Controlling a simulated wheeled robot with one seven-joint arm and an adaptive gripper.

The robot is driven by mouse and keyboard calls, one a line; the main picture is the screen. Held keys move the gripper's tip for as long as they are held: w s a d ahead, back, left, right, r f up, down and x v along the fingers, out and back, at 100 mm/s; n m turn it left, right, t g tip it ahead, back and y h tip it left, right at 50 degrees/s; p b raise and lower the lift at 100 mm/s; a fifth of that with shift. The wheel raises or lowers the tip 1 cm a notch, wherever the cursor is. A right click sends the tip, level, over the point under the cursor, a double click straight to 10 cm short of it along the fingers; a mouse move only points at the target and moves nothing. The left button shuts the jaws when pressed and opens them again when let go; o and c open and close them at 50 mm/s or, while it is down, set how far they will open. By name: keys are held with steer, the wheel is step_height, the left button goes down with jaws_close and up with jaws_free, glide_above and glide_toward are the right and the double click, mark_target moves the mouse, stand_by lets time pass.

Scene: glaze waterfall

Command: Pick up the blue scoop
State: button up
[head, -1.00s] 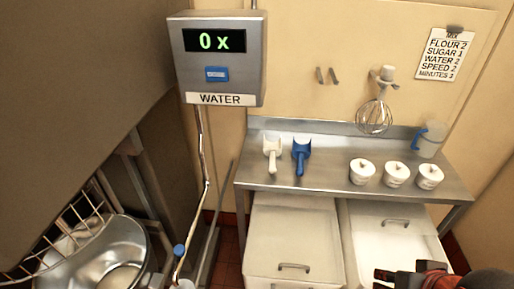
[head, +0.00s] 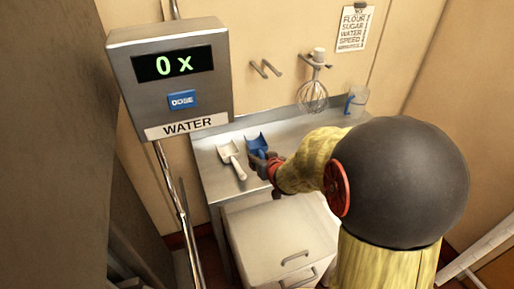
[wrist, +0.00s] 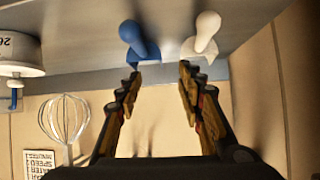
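The blue scoop (head: 257,146) lies on the steel table beside a white scoop (head: 232,158), which is to its left in the head view. My gripper (head: 267,168) is at the near side of the blue scoop in the head view, and its fingers are partly hidden. In the wrist view my gripper (wrist: 157,78) is open, its two fingers apart with nothing between them. The blue scoop (wrist: 139,42) is just beyond the left fingertip there, and the white scoop (wrist: 203,36) is beyond the right one.
The steel table (head: 213,182) stands against the wall, with a white bin (head: 285,238) below. A whisk (head: 313,95) hangs on the wall and a clear jug (head: 356,100) stands at the back. The water dispenser (head: 170,80) is at left. My arm hides the table's right part.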

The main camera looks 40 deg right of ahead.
mark_target(260, 153)
steer(key=d+f+t, duration=0.1)
steer(key=d+f, duration=0.1)
steer(key=d+f+m+t+p, duration=0.1)
steer(key=d+f, duration=0.1)
steer(key=f, duration=0.1)
steer(key=shift+d+f, duration=0.15)
steer(key=shift+d, duration=0.15)
steer(key=b+x, duration=0.1)
steer(key=x, duration=0.2)
steer(key=b+x, duration=0.1)
steer(key=x, duration=0.3)
steer(key=shift+a+f, duration=0.2)
steer(key=shift+w+d, duration=0.1)
steer(key=shift+w, duration=0.25)
steer(key=shift+c, duration=0.4)
jaws_close()
